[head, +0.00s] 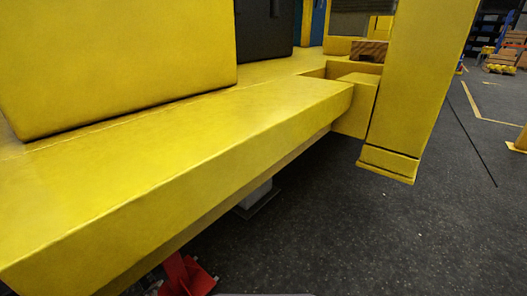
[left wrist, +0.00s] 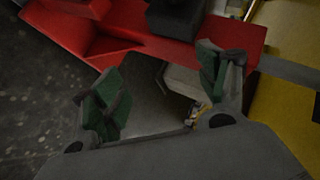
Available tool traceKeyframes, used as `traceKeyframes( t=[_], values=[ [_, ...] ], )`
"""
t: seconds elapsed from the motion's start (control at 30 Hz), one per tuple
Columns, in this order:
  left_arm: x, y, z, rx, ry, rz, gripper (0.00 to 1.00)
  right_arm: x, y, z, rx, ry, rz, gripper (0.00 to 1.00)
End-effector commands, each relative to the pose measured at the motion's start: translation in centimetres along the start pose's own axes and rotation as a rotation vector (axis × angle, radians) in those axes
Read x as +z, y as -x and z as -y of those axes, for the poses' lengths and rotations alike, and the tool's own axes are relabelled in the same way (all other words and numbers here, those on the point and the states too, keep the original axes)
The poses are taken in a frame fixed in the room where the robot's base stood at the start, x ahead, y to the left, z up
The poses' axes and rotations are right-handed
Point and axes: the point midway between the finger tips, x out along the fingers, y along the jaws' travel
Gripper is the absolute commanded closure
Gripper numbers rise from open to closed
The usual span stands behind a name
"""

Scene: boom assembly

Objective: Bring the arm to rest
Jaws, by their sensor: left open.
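My left gripper (left wrist: 160,85) shows in the left wrist view with its two green-padded fingers spread wide apart. Nothing is held between them. A red bracket-like part (left wrist: 180,40) lies just beyond the fingertips, with a dark block (left wrist: 176,16) on it. I cannot tell whether the fingertips touch the red part. In the head view a red part (head: 187,275) shows at the bottom edge, below the yellow beam (head: 190,160). Neither gripper shows in the head view. My right gripper is in no view.
The big yellow structure fills the left and middle of the head view. A yellow post (head: 415,80) hangs at the right. The dark floor (head: 360,240) is open at lower right. Shelves and pallets (head: 503,60) stand far back.

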Motion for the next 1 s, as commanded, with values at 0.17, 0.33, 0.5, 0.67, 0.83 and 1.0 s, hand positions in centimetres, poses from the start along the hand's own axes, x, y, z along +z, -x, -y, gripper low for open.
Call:
traceKeyframes(
  t=[0.17, 0.33, 0.5, 0.67, 0.83, 1.0],
  values=[
    [-1.8, 0.9, 0.4, 0.055, 0.102, 0.053, 0.26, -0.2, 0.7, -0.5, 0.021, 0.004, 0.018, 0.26],
    [-3.4, 2.1, 0.6, 0.111, 0.202, 0.108, 0.26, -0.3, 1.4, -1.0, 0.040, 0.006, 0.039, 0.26],
    [-5.1, 3.6, 0.8, 0.169, 0.300, 0.163, 0.26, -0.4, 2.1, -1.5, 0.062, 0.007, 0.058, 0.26],
    [-6.7, 5.5, 0.8, 0.225, 0.389, 0.217, 0.26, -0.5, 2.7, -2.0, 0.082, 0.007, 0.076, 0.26],
    [-8.4, 7.8, 0.9, 0.286, 0.478, 0.275, 0.26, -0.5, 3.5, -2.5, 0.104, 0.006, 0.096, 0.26],
    [-10.1, 10.4, 0.9, 0.348, 0.563, 0.335, 0.26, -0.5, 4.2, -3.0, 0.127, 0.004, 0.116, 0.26]
  ],
)
